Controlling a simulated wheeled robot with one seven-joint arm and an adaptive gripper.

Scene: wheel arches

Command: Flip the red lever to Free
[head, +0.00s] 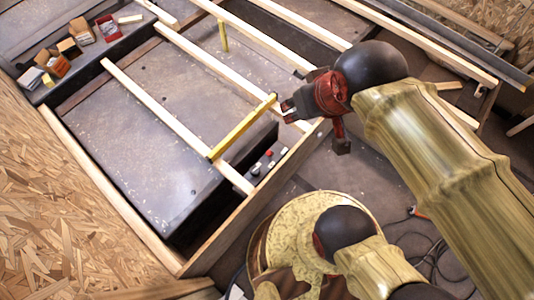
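A small red part (269,153), which may be the red lever, sits with pale and grey knobs on the dark end face of the wheel-arch box (200,180). It is too small to tell its position, and no "Free" marking is readable. My gripper (315,127) is above and to the right of these knobs, apart from them. Its dark fingers look spread, one toward the left and one downward, with nothing seen between them. My arm comes in from the right.
Pale wooden slats (150,100) cross over the box, and a yellow bar (243,127) lies near my gripper. A wooden rail (265,190) runs in front of the knobs. Small boxes (58,66) stand at the upper left. A cable (432,245) lies on the floor.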

